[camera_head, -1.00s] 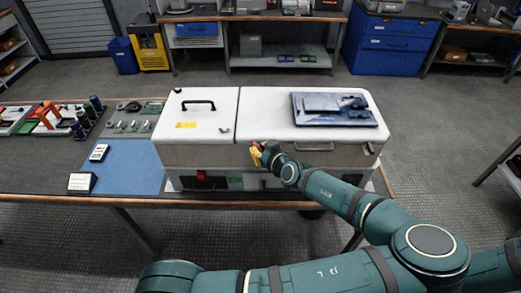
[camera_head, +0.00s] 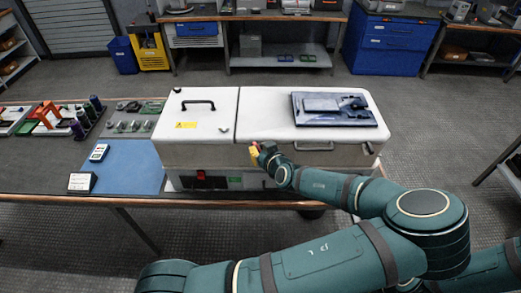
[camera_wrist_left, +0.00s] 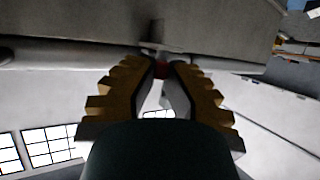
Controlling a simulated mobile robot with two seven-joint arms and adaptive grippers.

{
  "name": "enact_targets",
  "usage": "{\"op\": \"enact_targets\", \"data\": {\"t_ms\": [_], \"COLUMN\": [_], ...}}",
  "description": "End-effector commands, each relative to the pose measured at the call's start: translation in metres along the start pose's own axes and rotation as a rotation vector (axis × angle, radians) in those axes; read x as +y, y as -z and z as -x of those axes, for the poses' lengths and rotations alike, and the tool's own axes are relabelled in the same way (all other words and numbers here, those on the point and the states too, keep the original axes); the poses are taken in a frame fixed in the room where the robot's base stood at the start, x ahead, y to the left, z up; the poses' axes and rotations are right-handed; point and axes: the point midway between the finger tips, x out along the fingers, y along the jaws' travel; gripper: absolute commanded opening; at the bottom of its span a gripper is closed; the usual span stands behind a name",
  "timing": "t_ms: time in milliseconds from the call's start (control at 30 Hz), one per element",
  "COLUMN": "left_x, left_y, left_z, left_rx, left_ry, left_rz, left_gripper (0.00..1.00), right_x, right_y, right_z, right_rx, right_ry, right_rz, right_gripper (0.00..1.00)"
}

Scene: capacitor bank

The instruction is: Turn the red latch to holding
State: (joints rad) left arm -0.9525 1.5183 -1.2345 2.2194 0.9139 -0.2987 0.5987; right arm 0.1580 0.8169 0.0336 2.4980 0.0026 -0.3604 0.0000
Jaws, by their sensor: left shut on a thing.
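The white-topped cabinet (camera_head: 215,153) stands on the workbench. My left gripper (camera_head: 253,155), with yellow fingers, is at the upper front of the cabinet, near the middle, under the lid edge. In the left wrist view the fingers (camera_wrist_left: 161,78) converge on a small dark red piece (camera_wrist_left: 161,70), likely the red latch, against the pale cabinet front. The gripper is shut on it. Most of that piece is hidden by the fingers, and its turned position cannot be read. My right gripper is not in view.
A red switch (camera_head: 201,175) sits low on the cabinet front. A dark blue panel (camera_head: 334,119) lies on the lid, and a black handle (camera_head: 198,103) stands at its left. A blue mat (camera_head: 133,170) and small parts (camera_head: 127,126) lie left of the cabinet. The floor in front is clear.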

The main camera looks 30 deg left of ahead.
Motion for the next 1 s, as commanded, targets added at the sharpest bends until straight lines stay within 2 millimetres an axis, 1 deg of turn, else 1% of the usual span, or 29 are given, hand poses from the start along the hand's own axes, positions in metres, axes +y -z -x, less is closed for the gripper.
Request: {"op": "enact_targets", "data": {"t_ms": [267, 800, 1000], "left_x": [-0.004, -0.009, -0.01], "left_y": [0.0, 0.0, 0.001], "left_z": [-0.001, -0.003, -0.003], "left_rx": [-0.004, -0.001, 0.001], "left_ry": [-0.096, -0.331, -0.392], "left_rz": [-0.035, -0.134, -0.16], "left_gripper": [0.0, 0.0, 0.0], "right_x": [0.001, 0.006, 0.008], "right_y": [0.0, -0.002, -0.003], "right_z": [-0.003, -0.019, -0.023], "right_rx": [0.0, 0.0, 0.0], "right_ry": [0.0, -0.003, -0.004], "right_rz": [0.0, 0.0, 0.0], "right_gripper": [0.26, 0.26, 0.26]}}
